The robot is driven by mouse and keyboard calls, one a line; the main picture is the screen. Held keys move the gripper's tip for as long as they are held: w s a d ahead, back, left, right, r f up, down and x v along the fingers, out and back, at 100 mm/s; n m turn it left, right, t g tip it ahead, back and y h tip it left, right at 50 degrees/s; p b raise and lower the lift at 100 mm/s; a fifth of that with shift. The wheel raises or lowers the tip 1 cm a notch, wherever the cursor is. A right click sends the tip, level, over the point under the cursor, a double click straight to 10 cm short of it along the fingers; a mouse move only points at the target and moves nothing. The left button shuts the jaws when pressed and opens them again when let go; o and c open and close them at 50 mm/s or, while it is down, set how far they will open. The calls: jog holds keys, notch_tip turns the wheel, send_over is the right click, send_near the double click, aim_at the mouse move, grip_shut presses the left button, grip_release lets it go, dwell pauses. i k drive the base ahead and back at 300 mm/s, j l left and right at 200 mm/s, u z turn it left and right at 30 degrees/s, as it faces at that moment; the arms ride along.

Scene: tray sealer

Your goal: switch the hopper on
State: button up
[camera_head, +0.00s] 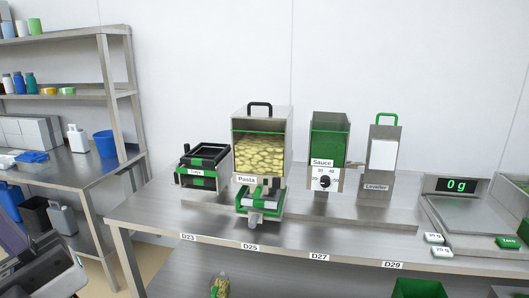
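The pasta hopper (284,120) stands on the steel bench in the middle of the view. It is a metal box with a dark top handle, a clear front full of yellowish pasta and a "Pasta" label. Below its front is a green and grey unit (242,207) with a grey spout-like part (255,220) pointing down. To its right is the sauce hopper (330,125), green inside, with a "Sauce" label and a black dial (324,182) on a white plate. I cannot make out an on/off state on either hopper. My gripper is not visible.
Black trays (204,152) stand left of the pasta hopper. The leveller (377,188) stands right of the sauce hopper. A scale (460,210) reading 0 g is farther right. The bench front (300,240) is mostly clear. Shelving (75,95) stands left.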

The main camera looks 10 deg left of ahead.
aim_at(276, 184)
jog(key=i+l+u, duration=0.2)
jog(key=u, duration=0.2)
jog(key=i+l+u, duration=0.15)
jog(key=l+u, duration=0.2)
jog(key=i+l+u, duration=0.15)
jog(key=u, duration=0.25)
jog(key=l, duration=0.1)
